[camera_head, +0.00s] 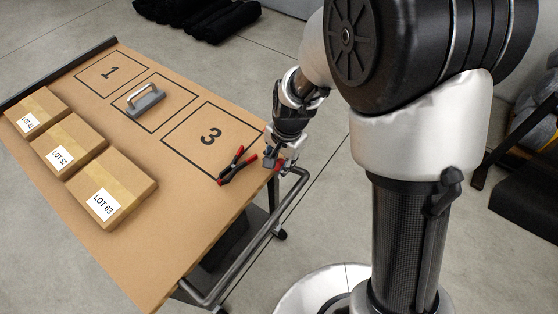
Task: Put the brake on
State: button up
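A cart with a brown top (180,190) stands in front of me, with a grey tubular handle (262,238) along its near right end. My gripper (278,161) is at the cart's right corner, close to the top end of the handle. A small grey-and-red part (269,161) shows right beside the fingers; I cannot tell whether it is a brake lever or whether the fingers touch it. The fingers are too small to tell open from shut. A caster (280,234) shows low beyond the handle. No brake is clearly recognisable.
Red-handled pliers (238,165) lie on the top just left of my gripper. A grey block with a handle (146,102) sits in the middle outlined square. Cartons lie along the left: LOT 41 (45,105), LOT 52 (80,135), LOT 63 (125,180). Squares 1 and 3 are empty.

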grip_shut()
dwell(0.4)
